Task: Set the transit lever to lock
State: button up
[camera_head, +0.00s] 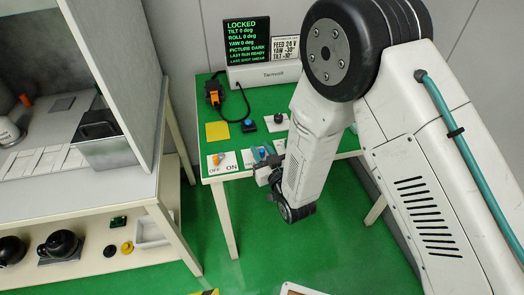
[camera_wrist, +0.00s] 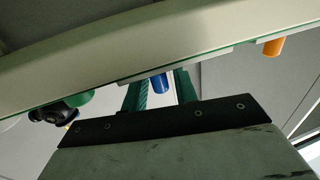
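A small blue lever (camera_head: 262,152) stands on a pale plate near the front edge of the green-topped table; the plate's label is mostly hidden by my arm. I cannot read which lever is the transit one. In the wrist view the blue lever (camera_wrist: 161,83) shows between the two fingers of my gripper (camera_wrist: 160,92), which are apart and do not visibly grip it. In the head view my gripper (camera_head: 264,174) is at the table's front edge, close to that lever. The screen (camera_head: 248,41) at the back reads LOCKED, with tilt, roll and yaw at 0 deg.
An orange lever (camera_head: 216,158) stands left of the blue one on an OFF/ON plate. Behind are a black knob (camera_head: 279,117), a blue-based block (camera_head: 249,126), a yellow pad (camera_head: 217,131) and a corded orange-black device (camera_head: 213,92). A bench (camera_head: 150,188) stands left.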

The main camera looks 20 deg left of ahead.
grip_shut()
jog(key=shift+w+d+n+g+y, duration=0.15)
jog(key=shift+w+n+g+y, duration=0.05)
jog(key=shift+n+g+y, duration=0.6)
jog(key=shift+g+y, duration=0.1)
jog(key=shift+o, duration=1.5)
grip_release()
jog(key=v, duration=0.7)
jog(key=shift+s+d, duration=0.25)
jog(key=shift+d, duration=0.1)
jog(key=shift+w+r, duration=0.1)
